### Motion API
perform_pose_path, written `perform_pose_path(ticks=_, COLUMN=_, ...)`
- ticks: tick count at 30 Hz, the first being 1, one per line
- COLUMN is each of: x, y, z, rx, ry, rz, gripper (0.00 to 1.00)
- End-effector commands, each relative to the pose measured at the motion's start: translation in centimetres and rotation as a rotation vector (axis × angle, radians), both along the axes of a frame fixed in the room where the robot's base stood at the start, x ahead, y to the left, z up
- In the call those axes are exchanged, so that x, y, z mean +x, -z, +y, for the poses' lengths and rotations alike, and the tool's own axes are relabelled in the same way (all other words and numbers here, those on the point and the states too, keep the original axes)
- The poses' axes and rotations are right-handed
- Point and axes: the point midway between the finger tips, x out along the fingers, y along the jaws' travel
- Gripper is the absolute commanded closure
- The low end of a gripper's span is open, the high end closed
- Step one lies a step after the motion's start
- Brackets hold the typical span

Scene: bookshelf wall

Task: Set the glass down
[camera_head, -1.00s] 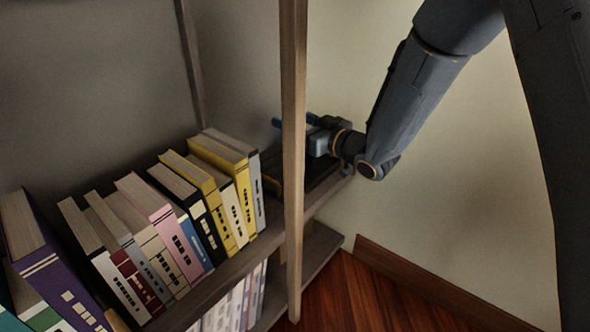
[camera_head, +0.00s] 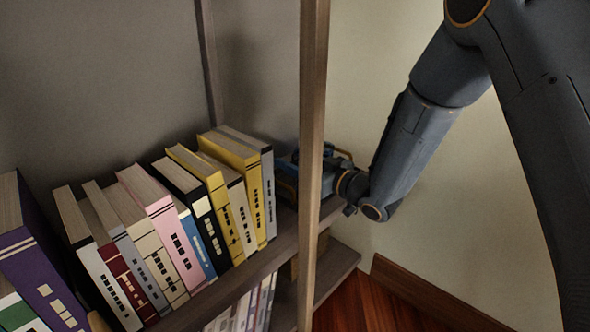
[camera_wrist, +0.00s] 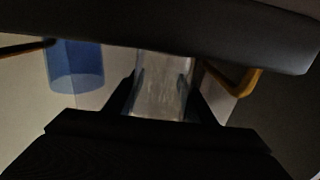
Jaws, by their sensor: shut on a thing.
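In the wrist view a clear glass (camera_wrist: 160,92) stands between the two dark fingers of my gripper (camera_wrist: 163,78), which is shut on it. The glass's far end is cut off by a dark band across the top. In the head view my gripper is mostly hidden behind the wooden upright, low at the shelf's right end. The glass cannot be made out there, and whether its base touches a surface cannot be told.
A blue cup-like cylinder (camera_wrist: 75,68) is left of the glass. A gold handle-like bar (camera_wrist: 236,80) is close on its right. A wooden upright (camera_head: 312,150) stands before my wrist. A row of books (camera_head: 165,235) fills the shelf to the left.

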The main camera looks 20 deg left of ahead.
Motion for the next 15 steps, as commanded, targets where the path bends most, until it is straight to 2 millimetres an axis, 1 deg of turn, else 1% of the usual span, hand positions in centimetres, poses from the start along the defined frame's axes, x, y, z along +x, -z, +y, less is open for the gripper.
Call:
perform_pose_path(ticks=1, x=0.06, y=1.07, z=0.01, rx=0.0, ry=0.0, rz=0.002, gripper=0.77)
perform_pose_path(ticks=3, x=0.06, y=1.64, z=0.0, rx=0.0, ry=0.0, rz=0.002, gripper=0.77)
perform_pose_path(ticks=10, x=0.01, y=1.5, z=0.0, rx=0.0, ry=0.0, rz=0.0, gripper=0.77)
perform_pose_path(ticks=14, x=0.02, y=1.81, z=0.0, rx=0.0, ry=0.0, rz=0.001, gripper=0.77)
perform_pose_path(ticks=15, x=0.01, y=1.84, z=0.0, rx=-0.001, ry=0.001, rz=0.001, gripper=0.47)
